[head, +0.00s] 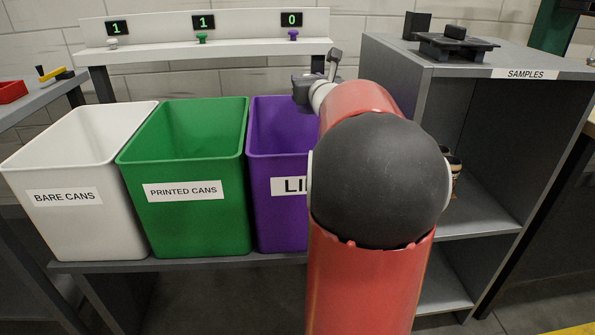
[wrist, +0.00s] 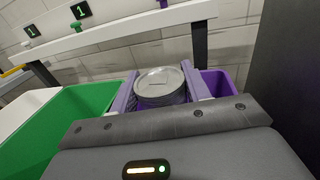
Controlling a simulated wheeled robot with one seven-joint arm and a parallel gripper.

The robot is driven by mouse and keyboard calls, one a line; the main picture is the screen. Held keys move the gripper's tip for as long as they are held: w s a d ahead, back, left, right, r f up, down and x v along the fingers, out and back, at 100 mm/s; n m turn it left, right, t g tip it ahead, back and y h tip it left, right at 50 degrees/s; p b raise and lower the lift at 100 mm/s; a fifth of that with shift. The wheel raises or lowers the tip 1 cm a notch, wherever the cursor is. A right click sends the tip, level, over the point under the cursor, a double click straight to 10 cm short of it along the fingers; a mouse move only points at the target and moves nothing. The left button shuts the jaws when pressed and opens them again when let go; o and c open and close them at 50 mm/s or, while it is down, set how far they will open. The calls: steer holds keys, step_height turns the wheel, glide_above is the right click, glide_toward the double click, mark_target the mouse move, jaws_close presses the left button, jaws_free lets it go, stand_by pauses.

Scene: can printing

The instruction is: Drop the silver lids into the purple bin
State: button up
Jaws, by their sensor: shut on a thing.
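The purple bin (head: 277,130) stands at the right end of the row of bins, its label partly hidden behind my red arm. My gripper (head: 318,82) is over the back right part of this bin, mostly hidden by my arm in the head view. In the wrist view my gripper (wrist: 160,92) is shut on a stack of silver lids (wrist: 160,82) held between its two purple-grey fingers. The purple bin also shows behind and beside the fingers in the wrist view (wrist: 222,82).
A green bin (head: 185,200) labelled PRINTED CANS and a white bin (head: 70,215) labelled BARE CANS stand to the left. A counter shelf (head: 205,50) reading 1, 1, 0 is behind. A grey SAMPLES cabinet (head: 450,75) stands close on the right.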

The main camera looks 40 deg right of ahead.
steer(key=shift+s+f+b, duration=0.1)
steer(key=shift+f+b, duration=1.05)
steer(key=shift+f, duration=1.45)
steer(key=o, duration=1.1)
steer(key=b+v, duration=0.1)
steer(key=v, duration=0.6)
steer(key=shift+s+a, duration=0.2)
steer(key=shift+s, duration=0.15)
